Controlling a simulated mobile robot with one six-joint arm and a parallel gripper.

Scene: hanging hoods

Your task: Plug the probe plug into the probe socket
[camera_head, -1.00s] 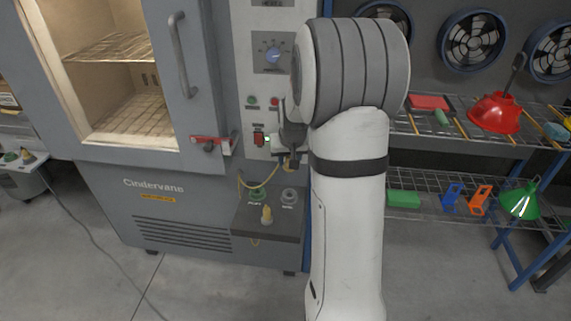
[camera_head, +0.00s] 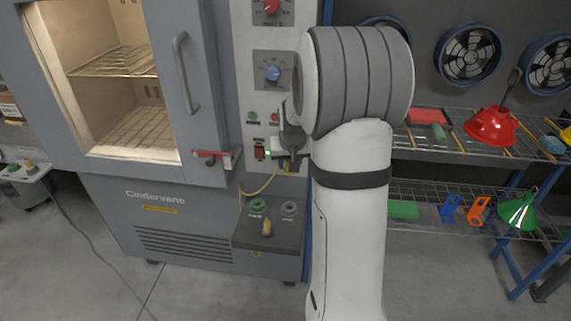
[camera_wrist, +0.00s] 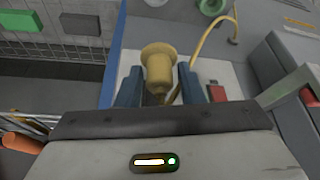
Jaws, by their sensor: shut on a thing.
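My gripper (camera_wrist: 160,88) is shut on a brass-yellow probe plug (camera_wrist: 158,68), which sits between its two blue fingers in the wrist view. A yellow cable (camera_wrist: 213,42) loops away from it. In the head view my gripper (camera_head: 289,157) is in front of the control panel, above the oven's side ledge, partly hidden by my arm. Two round sockets are on the ledge: a green-ringed one (camera_head: 257,205) and a grey-ringed one (camera_head: 289,208). Their labels are too small to read. The held plug is apart from both. A similar yellow plug (camera_head: 267,228) stands on the ledge front.
The oven (camera_head: 155,225) has a red door latch (camera_head: 211,154) left of my gripper. The panel has a blue knob (camera_head: 273,73) and a red switch (camera_head: 259,152). A wire rack (camera_head: 430,187) with funnels and brackets stands at right. Floor in front is clear.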

